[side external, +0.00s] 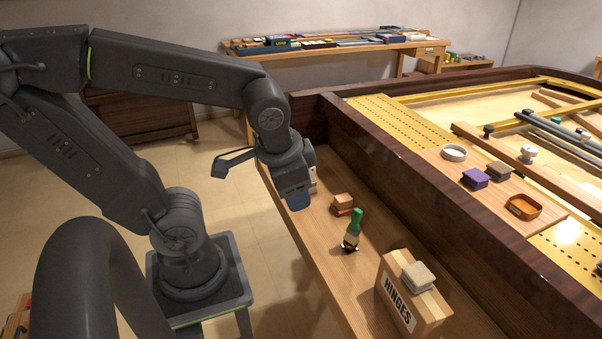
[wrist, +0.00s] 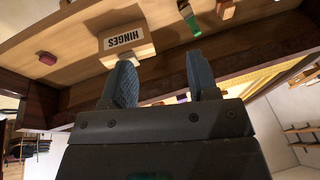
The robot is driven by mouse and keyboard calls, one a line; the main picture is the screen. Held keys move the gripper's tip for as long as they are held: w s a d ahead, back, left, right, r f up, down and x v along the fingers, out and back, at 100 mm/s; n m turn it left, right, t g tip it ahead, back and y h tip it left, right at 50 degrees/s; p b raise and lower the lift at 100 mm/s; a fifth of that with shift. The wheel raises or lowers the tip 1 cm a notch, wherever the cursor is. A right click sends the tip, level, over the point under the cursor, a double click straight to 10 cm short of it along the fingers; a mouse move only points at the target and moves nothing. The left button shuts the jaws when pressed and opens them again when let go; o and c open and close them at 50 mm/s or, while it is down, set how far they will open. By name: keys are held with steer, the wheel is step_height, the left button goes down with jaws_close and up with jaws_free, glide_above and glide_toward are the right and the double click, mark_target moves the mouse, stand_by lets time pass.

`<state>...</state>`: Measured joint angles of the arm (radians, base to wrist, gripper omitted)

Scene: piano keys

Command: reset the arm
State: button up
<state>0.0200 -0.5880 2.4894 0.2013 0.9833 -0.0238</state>
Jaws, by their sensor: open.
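My gripper (side external: 299,198) hangs at the end of my arm, pointing down over the near wooden ledge in the side view. In the wrist view its two blue fingers (wrist: 162,78) are apart, with nothing seen between them. A wooden block on a reddish base (side external: 343,204) sits closer to the gripper.
The piano's dark raised rim (side external: 440,195) runs beside the ledge.

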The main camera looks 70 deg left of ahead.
steer(key=d+r+t, duration=0.1)
steer(key=r+h, duration=0.1)
steer(key=d+r+n+t+h, duration=0.1)
steer(key=r, duration=0.1)
steer(key=shift+w+d+t, duration=0.25)
steer(key=shift+d+t, duration=0.05)
stand_by(1.0)
